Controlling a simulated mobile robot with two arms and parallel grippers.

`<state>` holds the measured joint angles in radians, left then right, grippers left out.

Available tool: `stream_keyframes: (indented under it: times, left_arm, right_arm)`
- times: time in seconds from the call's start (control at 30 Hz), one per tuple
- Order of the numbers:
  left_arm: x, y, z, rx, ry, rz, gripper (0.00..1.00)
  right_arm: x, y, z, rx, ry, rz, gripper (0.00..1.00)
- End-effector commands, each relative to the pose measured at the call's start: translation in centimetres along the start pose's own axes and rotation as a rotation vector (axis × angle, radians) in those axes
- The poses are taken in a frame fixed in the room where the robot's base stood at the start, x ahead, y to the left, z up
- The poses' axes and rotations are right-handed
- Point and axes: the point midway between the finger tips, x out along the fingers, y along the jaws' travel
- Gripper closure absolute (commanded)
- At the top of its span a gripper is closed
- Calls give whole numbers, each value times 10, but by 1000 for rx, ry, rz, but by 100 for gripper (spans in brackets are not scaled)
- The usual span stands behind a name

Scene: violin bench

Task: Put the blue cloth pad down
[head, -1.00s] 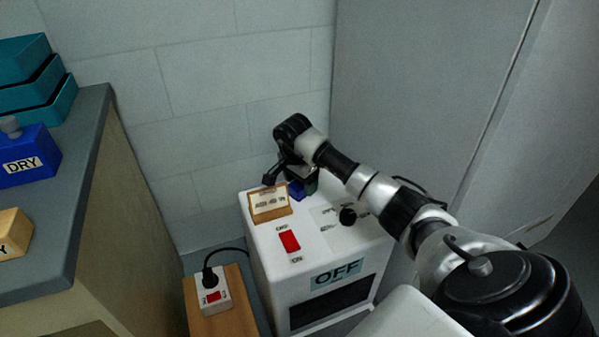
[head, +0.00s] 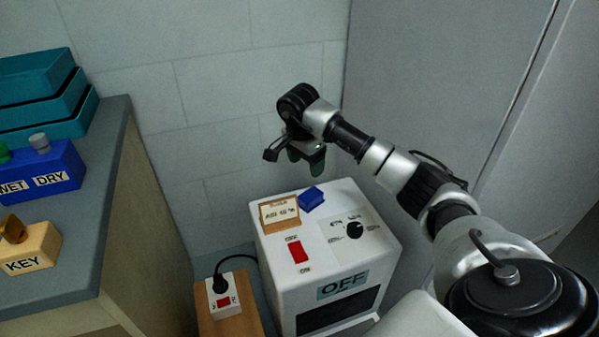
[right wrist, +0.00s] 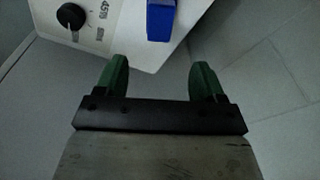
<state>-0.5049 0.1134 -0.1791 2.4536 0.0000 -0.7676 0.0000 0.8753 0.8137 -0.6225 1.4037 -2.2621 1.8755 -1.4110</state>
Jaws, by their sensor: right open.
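The blue cloth pad (head: 311,198) lies on top of the white box-shaped unit (head: 335,267), at its back edge beside a small wooden-framed sign. The pad also shows at the top of the right wrist view (right wrist: 161,19), beyond the fingertips and apart from them. My right gripper (head: 305,168) is above the back of the unit, open and empty. Its two green fingers stand wide apart in the right wrist view (right wrist: 160,78). My left gripper is in neither view.
The unit's top carries the framed sign (head: 279,214), a red switch (head: 298,250) and a black knob (head: 354,230). A power socket with a plug (head: 224,297) sits on a wooden block at left. The bench holds a blue WET/DRY holder (head: 50,170), a KEY block (head: 30,250) and teal trays (head: 60,120).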

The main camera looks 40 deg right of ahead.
Motion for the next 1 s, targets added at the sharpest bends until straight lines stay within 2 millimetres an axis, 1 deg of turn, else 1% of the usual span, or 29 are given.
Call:
stream_keyframes:
  times: [0.1, 0.17, 0.23, 0.27, 0.37, 0.4, 0.47, 0.5, 0.57, 0.6, 0.67, 0.7, 0.73, 0.77, 0.8, 0.83, 0.87, 0.9, 0.97, 1.0]
  left_arm:
    - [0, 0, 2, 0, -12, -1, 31]
    - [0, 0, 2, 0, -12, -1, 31]
    - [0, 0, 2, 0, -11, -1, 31]
    - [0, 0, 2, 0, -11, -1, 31]
    - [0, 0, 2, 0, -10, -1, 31]
    - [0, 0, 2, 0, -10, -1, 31]
    - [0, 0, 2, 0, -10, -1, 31]
    - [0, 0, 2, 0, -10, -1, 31]
    - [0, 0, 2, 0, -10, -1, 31]
    - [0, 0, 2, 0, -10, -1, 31]
    - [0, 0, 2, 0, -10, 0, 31]
    - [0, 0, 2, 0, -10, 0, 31]
    - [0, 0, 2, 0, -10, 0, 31]
    - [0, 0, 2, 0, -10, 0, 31]
    - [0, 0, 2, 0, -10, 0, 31]
    - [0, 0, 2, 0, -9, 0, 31]
    - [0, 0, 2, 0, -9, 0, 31]
    - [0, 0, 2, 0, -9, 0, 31]
    - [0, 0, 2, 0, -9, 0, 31]
    - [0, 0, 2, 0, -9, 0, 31]
  right_arm:
    - [-1, 0, 2, -1, -5, -3, 31]
    - [3, -2, 11, -8, -30, -15, 31]
    - [11, -6, 34, -18, -99, -52, 31]
    - [15, -7, 48, -22, -144, -74, 31]
    - [26, -10, 116, -15, -375, -159, 31]
    - [27, -9, 150, 2, -501, -191, 31]
    - [22, -3, 200, 52, -714, -222, 31]
    - [14, 3, 232, 102, -870, -230, 31]
    - [-4, 14, 271, 196, -1101, -219, 31]
    - [-18, 21, 292, 272, -1254, -196, 31]
    - [-42, 32, 315, 405, -1480, -140, 31]
    - [-58, 38, 324, 505, -1626, -86, 31]
    - [-69, 43, 328, 586, -1731, -39, 31]
    - [-79, 47, 330, 672, -1832, 17, 31]
    - [-92, 51, 329, 794, -1963, 100, 31]
    - [-99, 54, 327, 891, -2053, 170, 31]
    - [-105, 57, 322, 992, -2138, 245, 31]
    - [-110, 60, 315, 1132, -2242, 357, 31]
    - [-112, 65, 301, 1355, -2373, 544, 31]
    - [-109, 68, 291, 1512, -2441, 683, 31]
